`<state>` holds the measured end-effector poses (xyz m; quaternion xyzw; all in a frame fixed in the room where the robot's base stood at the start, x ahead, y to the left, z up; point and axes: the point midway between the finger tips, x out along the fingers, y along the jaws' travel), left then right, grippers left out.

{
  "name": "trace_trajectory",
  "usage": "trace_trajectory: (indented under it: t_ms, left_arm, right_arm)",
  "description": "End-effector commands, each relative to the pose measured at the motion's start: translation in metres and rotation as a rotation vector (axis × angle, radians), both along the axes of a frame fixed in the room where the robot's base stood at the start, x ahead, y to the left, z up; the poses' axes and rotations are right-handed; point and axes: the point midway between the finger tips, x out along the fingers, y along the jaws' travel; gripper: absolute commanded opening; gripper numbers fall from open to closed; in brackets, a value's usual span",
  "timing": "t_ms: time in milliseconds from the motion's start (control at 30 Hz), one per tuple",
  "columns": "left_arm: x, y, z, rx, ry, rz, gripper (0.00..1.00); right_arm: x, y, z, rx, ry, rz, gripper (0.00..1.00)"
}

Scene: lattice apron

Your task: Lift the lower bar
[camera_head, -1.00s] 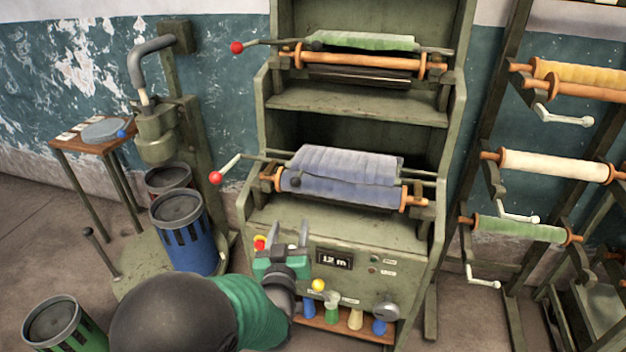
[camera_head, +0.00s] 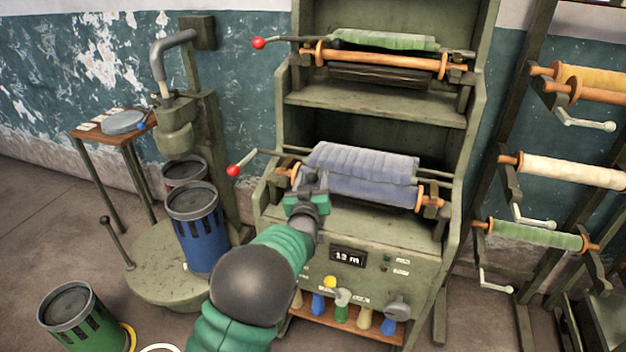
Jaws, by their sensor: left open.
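The lower bar is a thin metal rod with a red ball handle (camera_head: 233,170) at its left end, on the lower level of the green machine (camera_head: 297,220). It runs behind the lower roll of blue-grey cloth (camera_head: 365,163), whose orange roller ends stick out at both sides. My left gripper (camera_head: 311,180) is open, in front of the left part of this roll and to the right of the red ball. It hides part of the roll's left end. Whether it touches anything I cannot tell. My right gripper is out of view.
An upper bar with its own red ball (camera_head: 259,43) and green cloth (camera_head: 385,41) sits above. A rack of rolls (camera_head: 560,168) with cranks stands right. A blue bin (camera_head: 197,225) and a green bin (camera_head: 85,318) stand left. The display (camera_head: 348,256) is below the roll.

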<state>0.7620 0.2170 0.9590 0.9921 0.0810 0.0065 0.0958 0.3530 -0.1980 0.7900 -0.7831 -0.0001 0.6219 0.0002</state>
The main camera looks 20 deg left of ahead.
Motion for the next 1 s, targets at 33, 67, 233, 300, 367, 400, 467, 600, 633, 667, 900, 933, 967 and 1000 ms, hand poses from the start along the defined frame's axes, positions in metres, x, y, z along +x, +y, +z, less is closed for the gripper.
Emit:
trace_trajectory:
  t_ms: [33, 67, 233, 300, 367, 400, 467, 600, 633, 667, 900, 933, 967, 1000]
  left_arm:
    - [0.0005, 0.0000, 0.0005, 0.000, -0.001, 0.000, 0.52]
    - [0.0005, -0.0002, 0.0007, 0.000, -0.001, 0.000, 0.52]
    - [0.0001, -0.0005, 0.0007, 0.000, -0.001, -0.001, 0.46]
    - [0.0001, -0.0006, 0.0006, 0.000, -0.001, -0.001, 0.37]
    - [0.0001, -0.0006, 0.0006, 0.000, -0.001, -0.001, 0.29]
    - [0.0001, -0.0006, 0.0005, 0.000, -0.001, -0.001, 0.24]
    - [0.0001, -0.0007, 0.0005, 0.000, -0.001, -0.001, 0.16]
    - [0.0001, -0.0009, 0.0005, 0.000, 0.000, -0.001, 0.00]
    - [0.0001, -0.0009, 0.0005, 0.000, 0.000, -0.001, 0.00]
    - [0.0001, -0.0009, 0.0005, 0.000, 0.000, -0.001, 0.00]
    - [0.0001, -0.0009, 0.0004, 0.000, 0.000, -0.001, 0.00]
    - [0.0001, -0.0009, 0.0004, 0.000, 0.000, -0.001, 0.00]
    - [0.0001, -0.0009, 0.0004, 0.000, 0.000, -0.001, 0.00]
    - [-0.0001, -0.0009, 0.0003, 0.000, 0.000, -0.001, 0.00]
  right_arm:
    - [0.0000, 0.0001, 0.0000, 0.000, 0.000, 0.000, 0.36]
    - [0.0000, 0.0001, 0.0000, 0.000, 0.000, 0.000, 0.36]
    - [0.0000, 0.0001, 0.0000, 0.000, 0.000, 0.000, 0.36]
    - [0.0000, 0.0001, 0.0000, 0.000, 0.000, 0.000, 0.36]
    - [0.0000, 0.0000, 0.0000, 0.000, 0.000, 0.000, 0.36]
    - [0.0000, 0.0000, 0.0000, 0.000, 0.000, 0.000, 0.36]
    - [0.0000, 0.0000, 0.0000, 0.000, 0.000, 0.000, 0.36]
    - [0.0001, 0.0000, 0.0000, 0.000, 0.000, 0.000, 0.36]
    - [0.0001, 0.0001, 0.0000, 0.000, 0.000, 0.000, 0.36]
    - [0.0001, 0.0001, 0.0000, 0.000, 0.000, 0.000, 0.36]
    - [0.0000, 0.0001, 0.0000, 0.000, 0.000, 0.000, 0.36]
    - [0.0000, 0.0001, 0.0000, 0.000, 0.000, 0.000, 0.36]
    - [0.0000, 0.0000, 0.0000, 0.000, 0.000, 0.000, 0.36]
    - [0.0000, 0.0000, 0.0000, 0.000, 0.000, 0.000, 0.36]
